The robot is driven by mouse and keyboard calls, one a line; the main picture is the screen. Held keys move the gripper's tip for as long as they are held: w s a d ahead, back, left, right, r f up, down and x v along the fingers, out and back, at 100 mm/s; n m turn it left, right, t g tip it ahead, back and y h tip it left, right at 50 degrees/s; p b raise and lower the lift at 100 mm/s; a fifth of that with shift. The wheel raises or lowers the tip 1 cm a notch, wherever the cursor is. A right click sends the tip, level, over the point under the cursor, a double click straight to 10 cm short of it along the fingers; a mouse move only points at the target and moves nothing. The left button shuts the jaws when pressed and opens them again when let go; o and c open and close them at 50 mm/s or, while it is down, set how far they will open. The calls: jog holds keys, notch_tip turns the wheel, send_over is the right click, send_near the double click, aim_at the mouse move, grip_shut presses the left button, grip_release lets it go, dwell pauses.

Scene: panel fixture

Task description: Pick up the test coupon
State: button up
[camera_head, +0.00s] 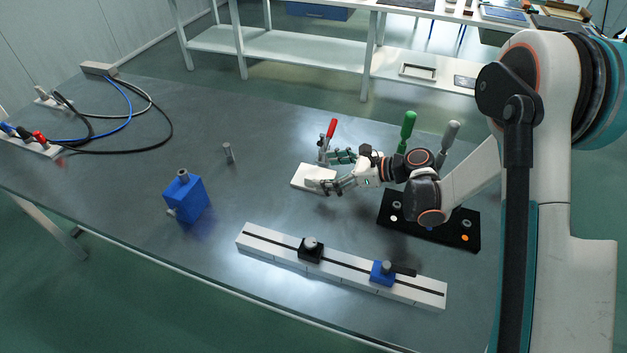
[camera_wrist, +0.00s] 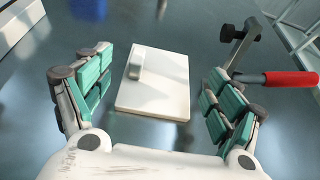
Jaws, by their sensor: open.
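A flat white plate (camera_head: 302,179) lies on the grey bench, and it fills the middle of the wrist view (camera_wrist: 155,98). I cannot tell for certain whether the plate or this piece is the test coupon. My gripper (camera_head: 334,170) is open and empty, with its green-padded fingers on either side of the plate. In the wrist view my gripper (camera_wrist: 158,66) shows a gap between each finger and the plate.
A red-handled clamp (camera_head: 331,129) stands close beside my gripper. A black tool stand (camera_head: 434,227) is near my wrist. A white rail (camera_head: 345,268) lies in front. A blue block (camera_head: 187,199) and a small metal post (camera_head: 229,153) stand left, with clear bench between.

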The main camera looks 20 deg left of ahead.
aim_at(299, 173)
jog(key=b+x, duration=0.1)
jog(key=x, duration=0.1)
jog(key=b+x, duration=0.1)
jog(key=x, duration=0.1)
jog(key=shift+d+f, duration=0.15)
jog(key=shift+f, duration=0.05)
jog(key=shift+w+a+f, duration=0.1)
jog(key=shift+a, duration=0.35)
jog(key=c, duration=1)
